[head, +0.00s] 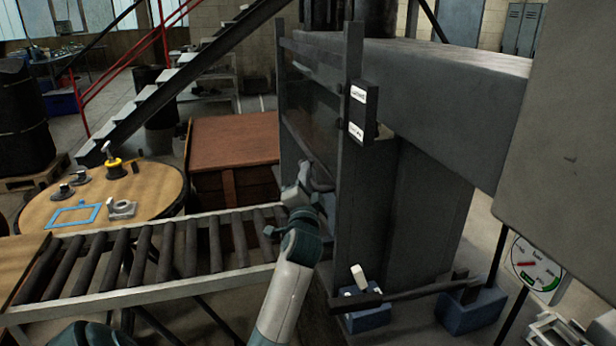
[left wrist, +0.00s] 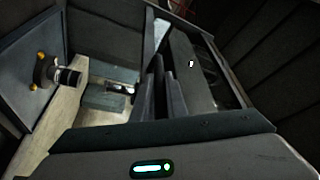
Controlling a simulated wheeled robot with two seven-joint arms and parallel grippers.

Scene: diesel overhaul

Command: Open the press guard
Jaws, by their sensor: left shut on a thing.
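The press guard (head: 310,105) is a see-through panel in a grey metal frame on the left face of the grey press (head: 400,210). It stands upright over the press opening. My left gripper (head: 318,180) is at the lower part of the guard, shut on what looks like its dark handle (head: 322,172). In the left wrist view the dark fingers (left wrist: 165,97) are close together, and the guard frame (left wrist: 195,65) runs beside them. The fingers hide most of the grasped part. My right gripper is not in view.
A roller conveyor (head: 150,262) leads to the press from the left. A round wooden table (head: 150,190) bears several small parts. A brown crate (head: 235,150) stands behind the conveyor. A dial gauge (head: 537,265) is at the right. Inside the press, blue blocks (left wrist: 105,102) show in the left wrist view.

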